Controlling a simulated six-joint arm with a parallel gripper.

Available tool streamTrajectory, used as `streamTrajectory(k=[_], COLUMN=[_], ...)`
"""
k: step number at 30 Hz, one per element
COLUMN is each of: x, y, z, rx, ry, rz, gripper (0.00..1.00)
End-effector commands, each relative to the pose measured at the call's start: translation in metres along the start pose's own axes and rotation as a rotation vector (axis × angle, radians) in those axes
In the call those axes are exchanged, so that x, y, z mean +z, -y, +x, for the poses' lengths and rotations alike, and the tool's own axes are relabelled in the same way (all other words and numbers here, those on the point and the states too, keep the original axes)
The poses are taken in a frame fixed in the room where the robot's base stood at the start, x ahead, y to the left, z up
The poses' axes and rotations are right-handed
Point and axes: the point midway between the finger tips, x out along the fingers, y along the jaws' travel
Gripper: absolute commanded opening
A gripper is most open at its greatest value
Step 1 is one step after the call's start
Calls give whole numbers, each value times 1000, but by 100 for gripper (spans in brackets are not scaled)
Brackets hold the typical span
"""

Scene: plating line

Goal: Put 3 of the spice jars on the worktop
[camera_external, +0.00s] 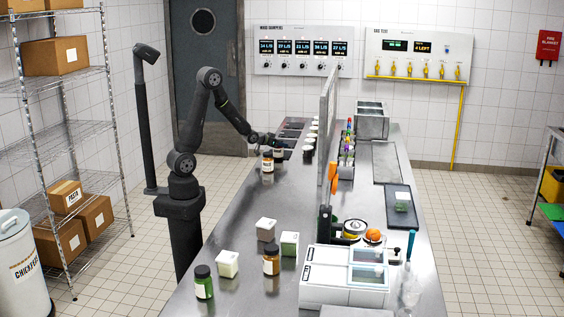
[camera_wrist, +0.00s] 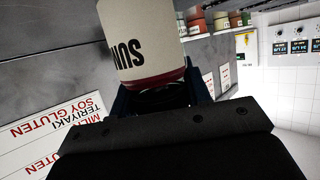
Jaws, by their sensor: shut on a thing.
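My gripper (camera_external: 270,142) is shut on a jar with a pale label and a dark red band (camera_wrist: 150,45), over the far left part of the steel worktop (camera_external: 235,210). Part of its dark lettering shows in the wrist view, and its lower end is hidden between the fingers. In the external view the held jar (camera_external: 279,149) is small, and I cannot tell whether it touches the surface. A dark-lidded jar with an orange label (camera_external: 267,161) stands just in front of it. A green jar (camera_external: 204,284) and an orange-brown jar (camera_external: 271,261) stand upright at the near end.
White and green boxes (camera_external: 266,230) stand near the front jars. A white lidded bin unit (camera_external: 343,278) occupies the near right. An upright divider panel (camera_external: 327,115) runs along the worktop, with a row of small containers (camera_external: 311,138) beside it. The middle left worktop is clear.

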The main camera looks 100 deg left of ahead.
Motion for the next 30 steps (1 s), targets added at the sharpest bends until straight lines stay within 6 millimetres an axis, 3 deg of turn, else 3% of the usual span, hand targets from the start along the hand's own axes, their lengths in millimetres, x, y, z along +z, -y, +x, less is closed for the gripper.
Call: streamTrajectory(k=[2, 3, 6, 19, 30], x=[1, 1, 1, 1, 0], y=[0, 0, 0, 0, 0], z=[1, 1, 1, -6, -63], rx=[0, 0, 0, 0, -1], ry=[-1, -1, -1, 0, -3], rz=[0, 0, 0, 0, 0], gripper=[10, 48, 67, 69, 69])
